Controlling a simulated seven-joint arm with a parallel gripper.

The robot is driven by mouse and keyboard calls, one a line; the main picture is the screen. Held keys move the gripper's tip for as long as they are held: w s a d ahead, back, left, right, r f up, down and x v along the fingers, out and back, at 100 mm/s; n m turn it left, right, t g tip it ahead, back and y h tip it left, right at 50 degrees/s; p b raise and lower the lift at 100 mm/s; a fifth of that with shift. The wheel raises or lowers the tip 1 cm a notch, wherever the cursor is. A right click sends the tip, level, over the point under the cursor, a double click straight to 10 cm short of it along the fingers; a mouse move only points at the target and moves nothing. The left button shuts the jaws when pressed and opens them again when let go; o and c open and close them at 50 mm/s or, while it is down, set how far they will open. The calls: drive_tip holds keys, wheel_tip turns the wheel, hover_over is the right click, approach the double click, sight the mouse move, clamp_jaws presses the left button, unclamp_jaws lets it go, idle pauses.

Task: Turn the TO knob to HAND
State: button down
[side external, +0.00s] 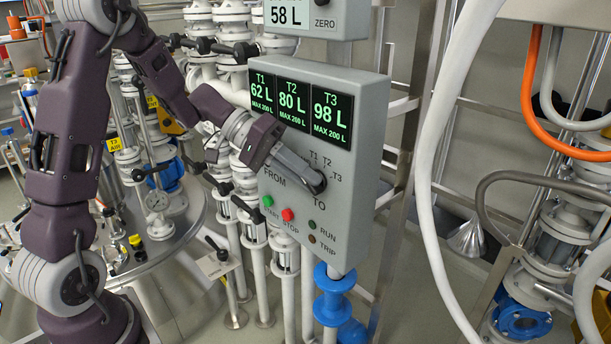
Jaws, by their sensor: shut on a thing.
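A grey control panel (366,150) faces the camera, with a display of T1 62 L, T2 80 L and T3 98 L. The black TO knob (318,184) sits above the word TO, with small T1, T2 and T3 marks around its upper side. My gripper (311,180) reaches in from the left and is shut on the TO knob. The fingers hide part of the knob, so its pointer direction cannot be read. I see no HAND mark. The FROM label shows left of TO, and its knob is hidden behind my gripper.
A green START button (267,201) and red STOP button (288,215) sit below, with RUN and TRIP lamps to their right. Another display box (318,18) is above. Valves and pipes crowd the left. A white hose (437,150) hangs right of the panel.

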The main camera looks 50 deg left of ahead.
drive_tip(key=shift+s+d+f+h, duration=0.1)
drive_tip(key=shift+s+f+h, duration=0.1)
drive_tip(key=shift+h, duration=0.3)
drive_tip(key=c, duration=1.5)
unclamp_jaws()
drive_tip(key=shift+w, duration=0.1)
drive_tip(key=shift+a+r, duration=0.2)
drive_tip(key=shift+a, duration=0.1)
drive_tip(key=v, duration=0.6)
drive_tip(key=shift+s+a, duration=0.2)
drive_tip(key=shift+s, duration=0.05)
